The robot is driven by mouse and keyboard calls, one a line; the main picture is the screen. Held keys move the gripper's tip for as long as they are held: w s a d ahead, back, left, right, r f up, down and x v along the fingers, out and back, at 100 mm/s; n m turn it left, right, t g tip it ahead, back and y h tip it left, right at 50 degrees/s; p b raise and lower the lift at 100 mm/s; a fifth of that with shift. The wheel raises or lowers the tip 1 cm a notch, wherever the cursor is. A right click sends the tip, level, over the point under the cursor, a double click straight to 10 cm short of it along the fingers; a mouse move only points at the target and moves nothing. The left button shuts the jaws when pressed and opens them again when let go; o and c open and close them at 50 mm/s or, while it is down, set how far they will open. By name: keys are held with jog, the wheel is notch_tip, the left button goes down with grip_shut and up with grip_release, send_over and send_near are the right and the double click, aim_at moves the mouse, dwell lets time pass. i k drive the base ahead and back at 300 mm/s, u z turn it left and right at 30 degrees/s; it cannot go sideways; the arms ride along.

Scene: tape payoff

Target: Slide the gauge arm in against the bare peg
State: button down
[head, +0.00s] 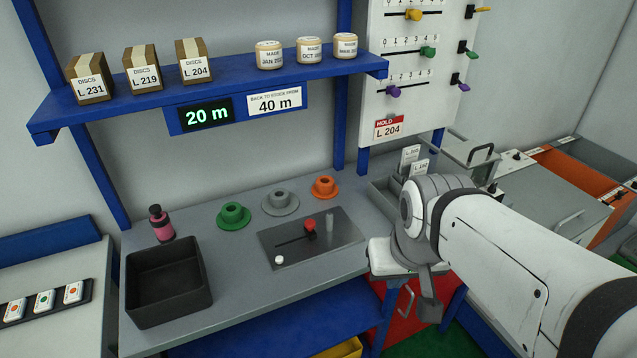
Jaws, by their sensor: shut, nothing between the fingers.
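The gauge is a dark flat plate (341,252) on the grey bench. A straight slot runs along it. The gauge arm's red knob (310,224) stands at the slot's right end. The bare peg (329,222), a short grey upright post, stands just right of the red knob; a small gap seems to show between them, but I cannot tell whether the arm touches it lower down. My gripper (429,309) is at the right, off the bench's front edge, pointing down, shut and empty. It is well apart from the gauge. My arm partly hides it.
A white button (280,260) is at the plate's front left. Green (233,215), grey (280,201) and orange (324,187) flanged hubs stand behind. A black bin (166,318) and pink bottle (161,224) are left. A blue shelf (230,88) overhangs the back, its display reading 20 m.

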aim_at(309, 226)
jog(key=z, duration=0.95)
jog(key=k, duration=0.85)
jog(key=u, duration=0.95)
jog(key=i, duration=1)
jog(key=u, duration=0.1)
